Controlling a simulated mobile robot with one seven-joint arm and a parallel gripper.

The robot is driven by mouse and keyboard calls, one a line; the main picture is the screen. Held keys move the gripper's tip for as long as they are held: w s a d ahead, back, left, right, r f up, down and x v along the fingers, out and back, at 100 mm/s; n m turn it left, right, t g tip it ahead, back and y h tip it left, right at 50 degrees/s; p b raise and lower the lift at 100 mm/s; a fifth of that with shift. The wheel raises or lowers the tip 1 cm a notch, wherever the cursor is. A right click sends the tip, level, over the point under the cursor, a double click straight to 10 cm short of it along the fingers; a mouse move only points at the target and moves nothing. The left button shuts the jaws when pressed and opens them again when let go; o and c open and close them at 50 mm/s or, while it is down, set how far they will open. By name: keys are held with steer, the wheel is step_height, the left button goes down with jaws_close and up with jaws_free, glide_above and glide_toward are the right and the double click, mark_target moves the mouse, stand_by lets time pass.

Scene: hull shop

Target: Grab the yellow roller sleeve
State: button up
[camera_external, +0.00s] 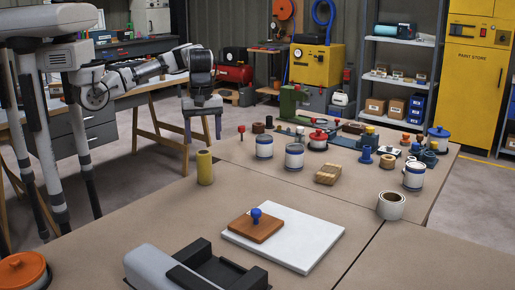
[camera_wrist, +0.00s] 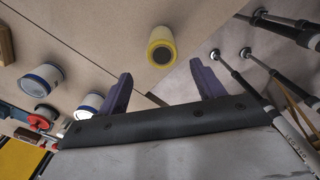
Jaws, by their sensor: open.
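The yellow roller sleeve (camera_external: 204,167) stands upright on the brown worktop near its left edge in the external view. In the wrist view the sleeve (camera_wrist: 161,47) shows its round end with a dark hole, ahead of and between my fingers, apart from both. My gripper (camera_external: 202,130) hangs from the arm above and behind the sleeve, fingers pointing down. In the wrist view my gripper (camera_wrist: 162,88) has its two purple fingers wide apart with nothing between them.
White-and-blue cans (camera_external: 264,147) and a wood block (camera_external: 327,173) stand right of the sleeve. A white board (camera_external: 300,243) with a blue-knobbed brown block (camera_external: 256,226) lies in front. A white tape roll (camera_external: 391,205) is at right. Worktop around the sleeve is clear.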

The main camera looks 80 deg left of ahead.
mark_target(204, 165)
step_height(204, 165, down, 5)
steer(key=shift+d, duration=0.1)
steer(key=shift+s+d+f+p, duration=0.15)
steer(key=shift+f+p, duration=0.45)
steer(key=shift+f, duration=0.75)
steer(key=shift+d+f+p, duration=0.1)
steer(key=shift+f+p, duration=0.5)
steer(key=shift+f, duration=0.75)
steer(key=shift+c, duration=0.5)
steer(key=c, duration=1)
